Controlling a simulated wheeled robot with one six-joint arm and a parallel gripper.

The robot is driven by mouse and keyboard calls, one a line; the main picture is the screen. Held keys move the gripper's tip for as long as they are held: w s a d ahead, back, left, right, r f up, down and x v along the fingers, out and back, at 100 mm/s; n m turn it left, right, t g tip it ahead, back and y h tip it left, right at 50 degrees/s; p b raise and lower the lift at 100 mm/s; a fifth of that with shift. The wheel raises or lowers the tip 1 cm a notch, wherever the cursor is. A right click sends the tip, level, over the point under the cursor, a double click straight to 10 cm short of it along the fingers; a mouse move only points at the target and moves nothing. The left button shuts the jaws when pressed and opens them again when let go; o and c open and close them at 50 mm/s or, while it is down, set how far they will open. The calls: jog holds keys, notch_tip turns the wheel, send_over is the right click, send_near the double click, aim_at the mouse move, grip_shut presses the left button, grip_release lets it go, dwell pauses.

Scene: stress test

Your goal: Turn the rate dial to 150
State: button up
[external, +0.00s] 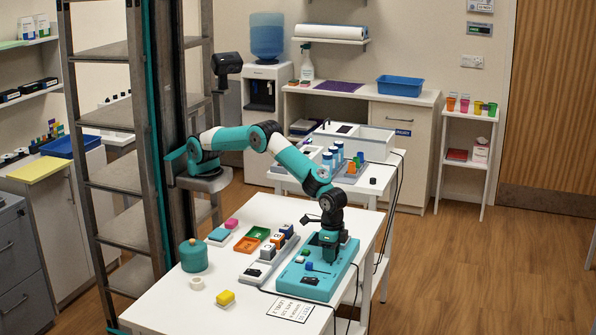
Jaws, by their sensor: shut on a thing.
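A teal device box (299,281) lies at the right end of the white table in the external view. My gripper (330,257) points down onto the far right part of its top face. It is shut on a small part there, which I take to be the rate dial. The fingers hide the dial, and its marks and pointer are too small to read. A dark patch, perhaps a display, is near the front of the box.
A row of blocks on a grey rack (268,261) stands close to the left of the box. A cable runs along the front.

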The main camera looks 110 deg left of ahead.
jog(key=m, duration=0.4)
jog(key=shift+r+m, duration=0.1)
jog(key=shift+m, duration=0.2)
jog(key=shift+w+m, duration=0.1)
jog(key=shift+m, duration=1.7)
jog(key=o, duration=0.9)
jog(key=shift+r, duration=0.1)
notch_tip(320, 180, up, 17)
jog(key=shift+r+b, duration=0.1)
jog(key=shift+b, duration=0.4)
